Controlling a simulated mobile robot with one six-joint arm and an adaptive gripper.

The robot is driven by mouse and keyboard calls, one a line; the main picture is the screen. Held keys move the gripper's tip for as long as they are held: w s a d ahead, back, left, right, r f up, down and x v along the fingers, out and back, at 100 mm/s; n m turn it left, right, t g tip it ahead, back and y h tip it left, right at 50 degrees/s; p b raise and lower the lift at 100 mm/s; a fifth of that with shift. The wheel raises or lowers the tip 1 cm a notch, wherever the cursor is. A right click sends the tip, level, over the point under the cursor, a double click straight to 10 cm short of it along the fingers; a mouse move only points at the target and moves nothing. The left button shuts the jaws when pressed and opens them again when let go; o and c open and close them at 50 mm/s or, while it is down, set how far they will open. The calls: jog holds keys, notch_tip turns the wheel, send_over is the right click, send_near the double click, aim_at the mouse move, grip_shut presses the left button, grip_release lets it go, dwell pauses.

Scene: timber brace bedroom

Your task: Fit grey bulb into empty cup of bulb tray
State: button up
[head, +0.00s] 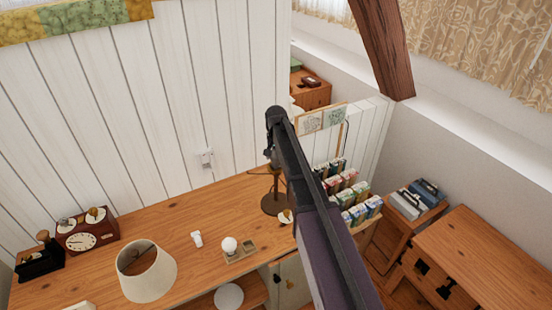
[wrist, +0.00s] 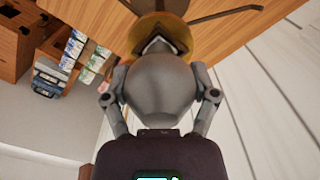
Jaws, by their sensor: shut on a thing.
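In the wrist view, my gripper (wrist: 160,88) is shut on a smooth grey bulb (wrist: 160,92), with a finger link showing on each side. The fingertips are mostly hidden behind the bulb. In the head view my arm covers most of the gripper and the bulb. The bulb tray (head: 252,254) is a small wooden block on the desk, left of my arm. A white round bulb (head: 229,245) sits at its left end. The tray's right part shows square cups that look empty. The held bulb is apart from the tray.
The wooden desk (head: 185,265) also holds a small white item (head: 197,239), a cream lampshade (head: 147,271) and a red clock box (head: 87,231). A brown lamp stand (head: 273,204) stands close beside my arm. A rack of colourful packets (head: 352,198) is on the right.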

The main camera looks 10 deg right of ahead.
jog(key=shift+r+p, duration=1.7)
jog(key=shift+r, duration=0.1)
jog(key=s+r+p, duration=0.1)
jog(key=s, duration=1.5)
jog(key=shift+r, duration=0.15)
jog(key=shift+d, duration=0.1)
notch_tip(320, 180, down, 8)
jog(key=b, duration=0.7)
jog(key=shift+r, duration=0.25)
jog(key=shift+d, duration=0.1)
